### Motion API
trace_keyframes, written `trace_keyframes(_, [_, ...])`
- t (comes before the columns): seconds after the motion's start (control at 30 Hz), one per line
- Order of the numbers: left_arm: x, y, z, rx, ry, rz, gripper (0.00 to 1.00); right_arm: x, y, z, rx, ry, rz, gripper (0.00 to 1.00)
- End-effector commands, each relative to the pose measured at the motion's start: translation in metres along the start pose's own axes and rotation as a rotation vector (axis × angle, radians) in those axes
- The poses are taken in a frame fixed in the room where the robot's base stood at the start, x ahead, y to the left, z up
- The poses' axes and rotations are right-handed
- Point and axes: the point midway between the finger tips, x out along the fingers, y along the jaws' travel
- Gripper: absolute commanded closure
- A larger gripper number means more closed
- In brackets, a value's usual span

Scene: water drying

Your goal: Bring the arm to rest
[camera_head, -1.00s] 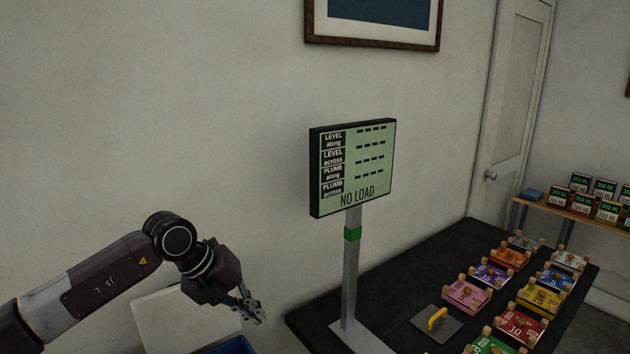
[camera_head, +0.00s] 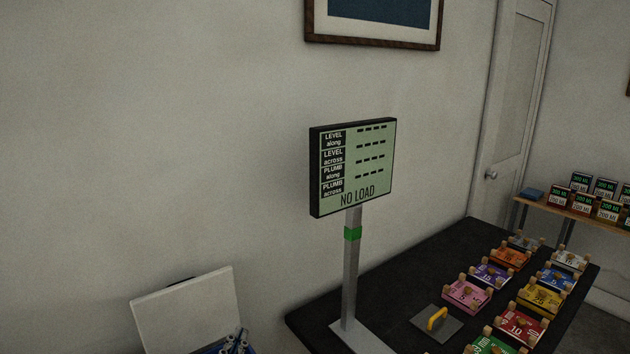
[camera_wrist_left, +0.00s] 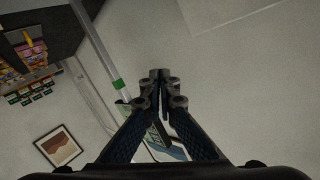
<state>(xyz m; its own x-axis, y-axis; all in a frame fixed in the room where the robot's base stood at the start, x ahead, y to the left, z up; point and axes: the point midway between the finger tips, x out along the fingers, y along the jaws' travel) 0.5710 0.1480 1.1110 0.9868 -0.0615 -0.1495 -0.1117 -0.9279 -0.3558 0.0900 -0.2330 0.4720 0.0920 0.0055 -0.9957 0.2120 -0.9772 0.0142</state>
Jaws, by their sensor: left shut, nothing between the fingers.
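My left gripper (camera_wrist_left: 160,90) shows only in the left wrist view, where its dark fingers come together at the tips. It is shut and empty, with nothing between the fingers. Pale wall and a grey post (camera_wrist_left: 112,70) with a green band lie behind it. My left arm is out of the head view. My right gripper is not in either view.
A display (camera_head: 353,168) reading NO LOAD stands on a post on the black table (camera_head: 400,275). Several coloured numbered blocks and a yellow-handled grey plate (camera_head: 449,327) lie there. A white panel (camera_head: 188,308) stands left, beside blue items partly cut off. A shelf (camera_head: 570,208) holds boxes.

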Motion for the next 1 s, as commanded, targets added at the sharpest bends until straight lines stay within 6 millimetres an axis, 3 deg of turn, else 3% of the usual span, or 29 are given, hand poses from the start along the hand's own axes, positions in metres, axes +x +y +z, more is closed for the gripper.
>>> trace_keyframes(0.03, [-0.015, 0.001, 0.037, -0.041, -0.119, 0.003, 1.00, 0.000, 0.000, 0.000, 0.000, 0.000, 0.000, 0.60])
trace_keyframes(0.1, [-0.040, 0.003, 0.085, -0.084, -0.285, 0.017, 1.00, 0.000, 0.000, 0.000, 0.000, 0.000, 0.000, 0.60])
trace_keyframes(0.2, [-0.083, 0.012, 0.143, -0.134, -0.498, 0.052, 1.00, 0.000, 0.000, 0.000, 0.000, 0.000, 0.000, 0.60])
trace_keyframes(0.3, [-0.124, 0.023, 0.183, -0.166, -0.666, 0.096, 1.00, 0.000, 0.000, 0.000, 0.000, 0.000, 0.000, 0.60])
trace_keyframes(0.5, [-0.198, 0.041, 0.229, -0.208, -0.911, 0.183, 1.00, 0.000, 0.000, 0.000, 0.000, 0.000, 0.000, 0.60])
trace_keyframes(0.7, [-0.265, 0.057, 0.254, -0.236, -1.099, 0.271, 1.00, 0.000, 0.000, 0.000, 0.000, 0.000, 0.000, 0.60])
trace_keyframes(1.0, [-0.231, 0.090, 0.336, -0.228, -1.120, 0.277, 1.00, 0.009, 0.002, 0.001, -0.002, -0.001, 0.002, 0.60])
